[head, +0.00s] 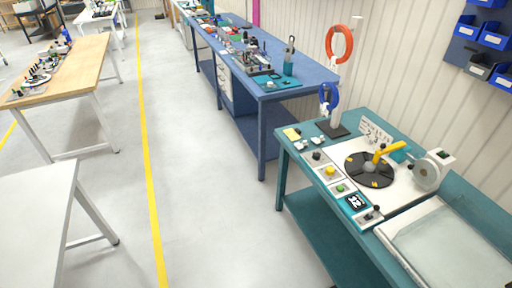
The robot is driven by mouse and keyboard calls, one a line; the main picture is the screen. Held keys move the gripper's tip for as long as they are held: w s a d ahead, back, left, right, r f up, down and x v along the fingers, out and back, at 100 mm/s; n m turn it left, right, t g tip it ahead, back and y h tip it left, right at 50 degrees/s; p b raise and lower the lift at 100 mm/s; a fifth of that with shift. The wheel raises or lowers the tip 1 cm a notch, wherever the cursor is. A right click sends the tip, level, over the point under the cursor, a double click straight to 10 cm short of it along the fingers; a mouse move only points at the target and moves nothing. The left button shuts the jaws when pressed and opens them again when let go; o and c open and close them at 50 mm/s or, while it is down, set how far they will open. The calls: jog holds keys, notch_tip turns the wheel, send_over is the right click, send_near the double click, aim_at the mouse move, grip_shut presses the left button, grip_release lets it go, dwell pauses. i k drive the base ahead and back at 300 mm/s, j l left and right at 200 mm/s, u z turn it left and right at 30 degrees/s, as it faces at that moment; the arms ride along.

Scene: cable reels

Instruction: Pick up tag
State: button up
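No thing in the head view can be told for certain as the tag. A small flat yellow piece (292,134) lies at the far left corner of the teal workbench (322,205). A dark square with white markings (356,202) is on the bench's front edge, beside a green button (340,188). Small white pieces (318,140) lie right of the yellow piece; their details are too small to tell. My gripper is not in view.
A stand with an orange ring (339,44) and a blue ring (329,97) rises from the teal bench. A round dark plate with a yellow handle (388,153) is behind the buttons. A blue bench (262,98) stands farther back. The grey floor (215,215) is clear.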

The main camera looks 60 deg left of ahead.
aim_at(299, 146)
jog(key=k+u, duration=0.1)
jog(key=u, duration=1.6)
jog(key=i+j+z, duration=0.15)
jog(key=i+j, duration=1.5)
jog(key=j, duration=0.15)
jog(key=i+l, duration=0.2)
jog(key=i, duration=0.25)
jog(key=i+l+z, duration=0.1)
jog(key=i, duration=0.35)
jog(key=i+l, duration=0.2)
jog(key=i, duration=0.25)
